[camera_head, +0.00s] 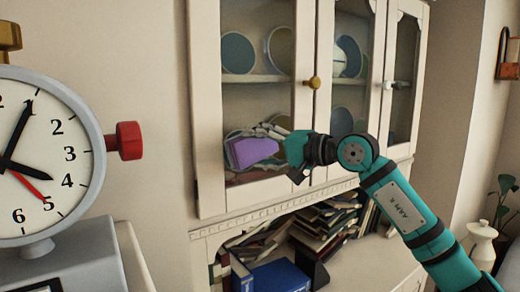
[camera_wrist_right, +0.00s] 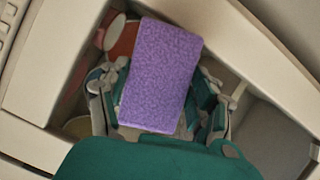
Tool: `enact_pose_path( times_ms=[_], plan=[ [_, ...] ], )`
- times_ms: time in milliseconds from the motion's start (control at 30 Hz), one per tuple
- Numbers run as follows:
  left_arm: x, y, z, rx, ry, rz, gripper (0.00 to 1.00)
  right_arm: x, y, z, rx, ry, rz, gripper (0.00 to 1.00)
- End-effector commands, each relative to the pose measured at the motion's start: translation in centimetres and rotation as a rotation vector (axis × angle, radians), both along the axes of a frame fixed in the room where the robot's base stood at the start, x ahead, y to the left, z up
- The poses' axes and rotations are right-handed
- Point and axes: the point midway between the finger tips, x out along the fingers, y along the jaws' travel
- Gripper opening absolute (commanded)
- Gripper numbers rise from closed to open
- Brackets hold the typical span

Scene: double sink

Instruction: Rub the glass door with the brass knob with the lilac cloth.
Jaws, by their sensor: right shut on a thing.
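The glass door (camera_head: 207,110) with the brass knob (camera_head: 313,82) is the leftmost door of a cream cabinet and looks shut. The knob is at its right edge. My right gripper (camera_head: 275,143) is in front of the lower part of this door, shut on the lilac cloth (camera_head: 252,151). The cloth looks like a flat, thick rectangular pad. In the right wrist view the cloth (camera_wrist_right: 161,75) sits between the fingers and covers much of the door behind it. I cannot tell whether it touches the glass. My left gripper is not in view.
More glass doors with a pale knob (camera_head: 388,85) are to the right. Plates (camera_head: 238,52) stand behind the glass. Books (camera_head: 280,276) fill the shelf below the doors.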

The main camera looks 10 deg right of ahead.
Motion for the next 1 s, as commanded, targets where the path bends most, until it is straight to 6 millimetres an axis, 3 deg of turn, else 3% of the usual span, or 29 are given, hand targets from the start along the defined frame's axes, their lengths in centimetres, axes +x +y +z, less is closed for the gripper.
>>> enact_pose_path(
  times_ms=[500,1000],
  plan=[
    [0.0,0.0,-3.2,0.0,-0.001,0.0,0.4,-4.7,-1.8,-0.2,-0.001,-0.003,0.004,0.38],
    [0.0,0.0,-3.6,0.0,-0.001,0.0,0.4,-5.4,-2.1,-0.1,0.0,-0.002,0.003,0.38]
  ],
)
